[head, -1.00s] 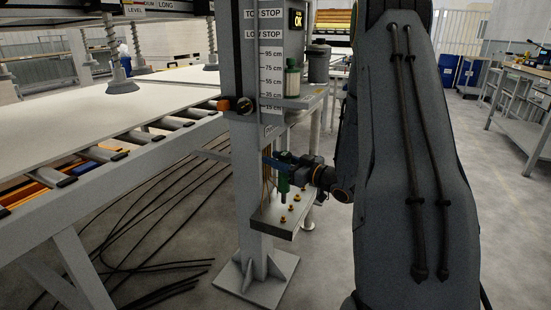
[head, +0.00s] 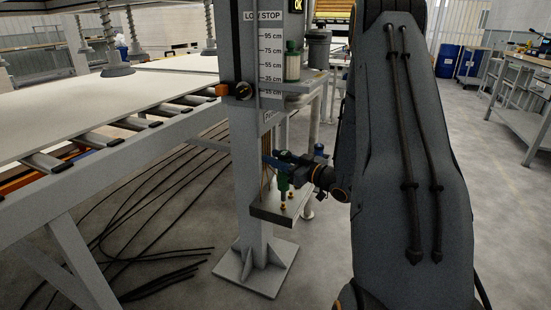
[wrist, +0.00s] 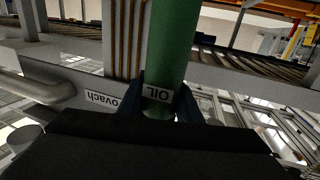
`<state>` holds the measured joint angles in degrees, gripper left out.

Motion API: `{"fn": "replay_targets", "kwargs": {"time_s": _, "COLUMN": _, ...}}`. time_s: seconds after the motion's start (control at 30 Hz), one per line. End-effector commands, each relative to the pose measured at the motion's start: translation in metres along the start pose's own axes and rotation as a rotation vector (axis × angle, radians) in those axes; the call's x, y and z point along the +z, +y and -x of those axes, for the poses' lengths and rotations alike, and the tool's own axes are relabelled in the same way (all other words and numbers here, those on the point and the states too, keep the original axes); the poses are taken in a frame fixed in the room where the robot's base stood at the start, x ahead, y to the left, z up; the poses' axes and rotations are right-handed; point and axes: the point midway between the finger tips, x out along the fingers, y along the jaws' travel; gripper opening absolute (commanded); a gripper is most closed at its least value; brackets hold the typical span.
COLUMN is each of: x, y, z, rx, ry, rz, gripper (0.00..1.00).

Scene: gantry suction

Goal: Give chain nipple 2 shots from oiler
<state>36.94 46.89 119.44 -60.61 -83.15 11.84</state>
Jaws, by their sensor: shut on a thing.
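My gripper (head: 283,161) is shut on the green oiler (head: 283,180), which hangs roughly upright at the post. In the wrist view the oiler (wrist: 166,45) is a green cylinder with a white OIL label, between the blue fingers. Small brass nipples stand on a grey ledge (head: 262,213) low on the post. One nipple (head: 283,207) shows just under the oiler's lower end and another (head: 290,195) beside it; others may be hidden. I cannot tell whether the oiler touches a nipple, and I cannot read which is the chain nipple.
The grey post (head: 249,150) carries a centimetre scale. A green-and-white bottle (head: 292,62) and a dark canister (head: 318,50) stand on shelves behind it. A roller table (head: 110,140) with a pale board lies left. Dark cables (head: 160,200) cross the floor.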

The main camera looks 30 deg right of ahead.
Motion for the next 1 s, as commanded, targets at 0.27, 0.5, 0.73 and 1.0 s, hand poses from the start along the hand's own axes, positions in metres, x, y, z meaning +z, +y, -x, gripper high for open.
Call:
{"fn": "replay_targets", "kwargs": {"time_s": 0.27, "x": 0.004, "y": 0.0, "z": 0.0, "rx": 0.0, "ry": 0.001, "rz": 0.0, "gripper": 0.0}}
{"fn": "replay_targets", "kwargs": {"time_s": 0.5, "x": 0.008, "y": 0.0, "z": 0.0, "rx": 0.0, "ry": 0.001, "rz": 0.0, "gripper": 0.0}}
{"fn": "replay_targets", "kwargs": {"time_s": 0.73, "x": 0.012, "y": 0.0, "z": 0.0, "rx": 0.0, "ry": 0.001, "rz": 0.0, "gripper": 0.0}}
{"fn": "replay_targets", "kwargs": {"time_s": 1.0, "x": 0.009, "y": 0.0, "z": 0.0, "rx": 0.0, "ry": 0.0, "rz": 0.0, "gripper": 0.0}}
